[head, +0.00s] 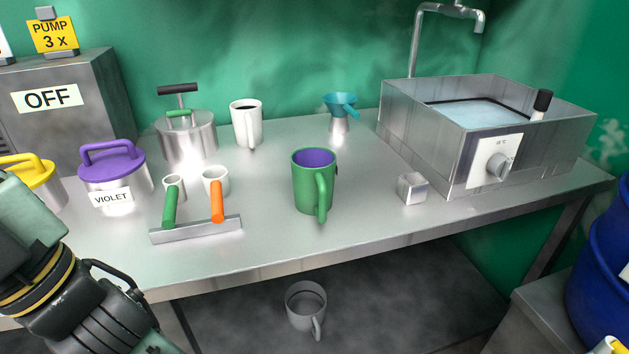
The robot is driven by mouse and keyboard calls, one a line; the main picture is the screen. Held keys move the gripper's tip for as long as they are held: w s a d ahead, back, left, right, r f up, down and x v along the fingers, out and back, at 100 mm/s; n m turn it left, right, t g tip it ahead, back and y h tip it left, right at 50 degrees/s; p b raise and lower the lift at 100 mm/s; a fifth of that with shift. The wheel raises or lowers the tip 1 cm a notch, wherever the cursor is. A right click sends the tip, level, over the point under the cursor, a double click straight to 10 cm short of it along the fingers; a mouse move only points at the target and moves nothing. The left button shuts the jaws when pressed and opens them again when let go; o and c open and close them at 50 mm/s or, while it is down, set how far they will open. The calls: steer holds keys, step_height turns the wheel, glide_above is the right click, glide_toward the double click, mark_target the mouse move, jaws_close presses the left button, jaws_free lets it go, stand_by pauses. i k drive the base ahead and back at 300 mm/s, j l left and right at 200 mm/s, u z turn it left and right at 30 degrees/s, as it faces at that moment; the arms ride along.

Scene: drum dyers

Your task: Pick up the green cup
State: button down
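The green cup (306,191) stands upright near the front middle of the steel table (270,240). It has a purple inside, and its green handle faces the front, slightly right. Nothing touches it. My arm shows at the lower left, apart from the cup. My gripper's fingers cannot be made out in the head view, so its opening is hidden.
Left of the cup is a rack (196,231) with green-handled and orange-handled scoops. Behind are a white mug (246,122) and a blue funnel (341,103). A water basin (420,150) and small metal cube (412,189) stand right. A grey mug (306,308) sits below.

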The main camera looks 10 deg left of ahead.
mark_target(316, 188)
steer(key=k+l+z, duration=0.15)
steer(key=z, duration=0.2)
steer(key=k+l+z, duration=0.2)
steer(key=z, duration=0.2)
